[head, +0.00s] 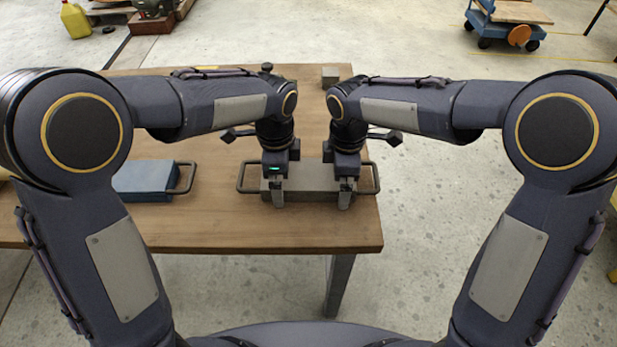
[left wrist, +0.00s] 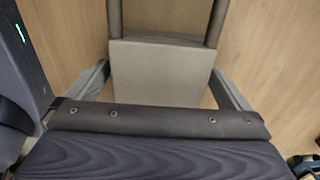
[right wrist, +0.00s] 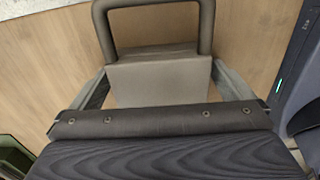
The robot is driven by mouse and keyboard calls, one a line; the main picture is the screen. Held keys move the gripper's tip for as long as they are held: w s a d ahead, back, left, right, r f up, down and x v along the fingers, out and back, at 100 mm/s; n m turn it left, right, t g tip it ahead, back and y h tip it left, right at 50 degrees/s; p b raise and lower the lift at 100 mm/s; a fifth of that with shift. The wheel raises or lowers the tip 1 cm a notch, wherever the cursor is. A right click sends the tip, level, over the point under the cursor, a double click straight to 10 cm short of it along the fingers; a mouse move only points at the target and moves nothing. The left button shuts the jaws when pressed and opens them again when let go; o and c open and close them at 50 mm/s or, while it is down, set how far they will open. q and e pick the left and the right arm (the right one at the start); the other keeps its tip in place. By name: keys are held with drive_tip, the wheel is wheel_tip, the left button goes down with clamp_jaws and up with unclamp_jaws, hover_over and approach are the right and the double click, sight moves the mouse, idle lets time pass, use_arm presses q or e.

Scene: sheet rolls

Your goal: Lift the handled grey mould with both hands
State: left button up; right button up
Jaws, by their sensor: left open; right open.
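The grey mould (head: 311,182) lies flat near the front right of the wooden table, with a bar handle at each end. My left gripper (head: 278,192) is over its left part and my right gripper (head: 344,194) over its right part, both pointing down. In the left wrist view the mould's body (left wrist: 160,72) lies between the two spread fingers, with a handle beyond at the top. In the right wrist view the body (right wrist: 160,78) also lies between spread fingers, with the handle loop beyond. Both grippers are open; whether any finger touches the mould is unclear.
A blue block (head: 145,180) with a handle lies on the table (head: 230,235) to the left, partly hidden by my left arm. A small grey block (head: 330,75) is at the back edge. Bare table lies between the blue block and the mould.

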use_arm(q)
drive_tip(key=c, duration=1.9)
use_arm(e)
drive_tip(key=c, duration=1.9)
use_arm(q)
drive_tip(key=shift+c, duration=0.2)
use_arm(e)
drive_tip(key=shift+c, duration=0.2)
use_arm(q)
drive_tip(key=shift+r, duration=0.15)
use_arm(e)
drive_tip(key=shift+r, duration=0.1)
